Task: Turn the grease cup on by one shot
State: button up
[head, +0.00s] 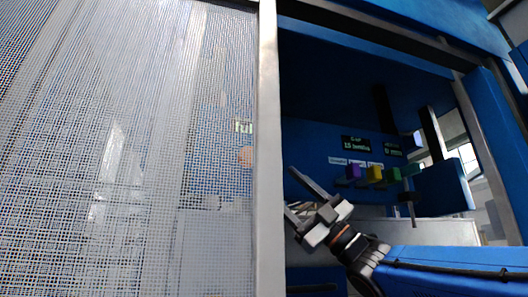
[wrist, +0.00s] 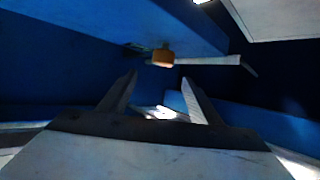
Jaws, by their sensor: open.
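My gripper (head: 293,190) is open and empty inside the blue machine opening, left of and below a row of coloured blocks. In the wrist view its two fingers (wrist: 159,78) stand apart with nothing between them. An orange block (wrist: 163,58) shows beyond the fingertips, apart from them, near a pale bar (wrist: 210,60). I cannot tell for sure which part is the grease cup. A dark display (head: 357,146) reads "CUP 15 tenths" on the back panel. Purple (head: 353,172), yellow (head: 374,174) and green (head: 393,174) blocks sit below it.
A mesh guard (head: 130,150) fills the left, ending at a pale upright post (head: 268,150). A second display (head: 394,149) reads 0 mm. A blue box (head: 442,187) hangs at the right, and a grey block (head: 430,231) lies below. Blue walls close in around my gripper.

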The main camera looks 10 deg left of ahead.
jog(key=shift+g, duration=0.3)
jog(key=x, duration=1.6)
jog(key=shift+w+a, duration=0.2)
jog(key=shift+a, duration=0.3)
jog(key=c, duration=1)
